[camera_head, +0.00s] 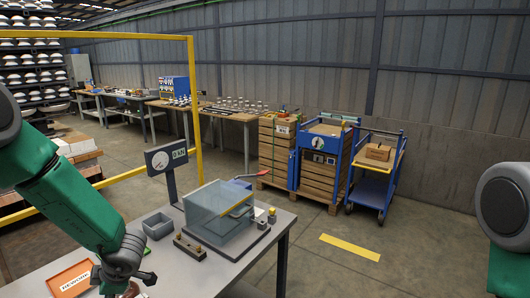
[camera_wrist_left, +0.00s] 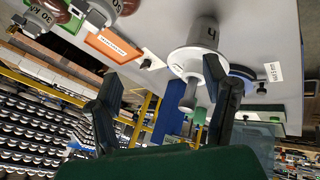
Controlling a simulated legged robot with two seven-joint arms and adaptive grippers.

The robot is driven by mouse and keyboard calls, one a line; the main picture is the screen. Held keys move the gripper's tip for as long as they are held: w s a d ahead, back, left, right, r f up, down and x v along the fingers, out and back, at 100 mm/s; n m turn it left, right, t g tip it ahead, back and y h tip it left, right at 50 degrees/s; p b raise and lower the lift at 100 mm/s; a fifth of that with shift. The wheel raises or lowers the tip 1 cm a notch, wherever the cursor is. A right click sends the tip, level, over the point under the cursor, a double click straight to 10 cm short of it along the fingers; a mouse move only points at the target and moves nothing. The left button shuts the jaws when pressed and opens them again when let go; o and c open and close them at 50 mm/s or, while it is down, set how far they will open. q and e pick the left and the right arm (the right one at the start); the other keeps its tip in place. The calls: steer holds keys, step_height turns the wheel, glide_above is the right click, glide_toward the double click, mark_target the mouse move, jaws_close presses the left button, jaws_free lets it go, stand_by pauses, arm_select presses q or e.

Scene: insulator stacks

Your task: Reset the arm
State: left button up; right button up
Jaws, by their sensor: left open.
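My left arm comes in from the left in the head view, and its gripper (camera_head: 125,284) is over the near-left part of the grey table (camera_head: 183,273). In the left wrist view the gripper (camera_wrist_left: 161,72) has its two dark fingers spread apart. A pale grey insulator (camera_wrist_left: 203,35) marked "4", with a metal pin, shows between and beyond the fingers, close to the right one. I cannot tell whether they touch. My right arm shows at the right edge of the head view, but its gripper is out of view.
An orange-framed tray (camera_head: 70,280) lies near the gripper. Brown insulators (camera_wrist_left: 101,9) show in the wrist view. A yellow frame (camera_head: 196,100) rises behind. Open floor lies right of the table.

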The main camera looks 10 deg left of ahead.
arm_select(q)
steer(key=s+d+f+m+t+h, duration=0.25)
steer(key=s+d+f+m, duration=0.75)
steer(key=m, duration=0.6)
steer(key=s+d+f+m+g+h, duration=0.1)
steer(key=s+d+m, duration=0.2)
steer(key=s, duration=0.3)
steer(key=s+d+m+g+h+b, duration=0.1)
steer(key=s+d+m+h, duration=0.15)
steer(key=s, duration=0.35)
steer(key=s+d+f+m+g+h, duration=0.1)
steer(key=s+d+m, duration=0.1)
steer(key=s+m, duration=0.3)
step_height(320, 180, down, 15)
steer(key=n+b, duration=0.1)
steer(key=b, duration=1.4)
steer(key=shift+s+d+f, duration=0.15)
steer(key=shift+s, duration=0.2)
arm_select(e)
step_height(320, 180, down, 16)
steer(key=shift+d+f, duration=0.2)
steer(key=shift+f, duration=0.05)
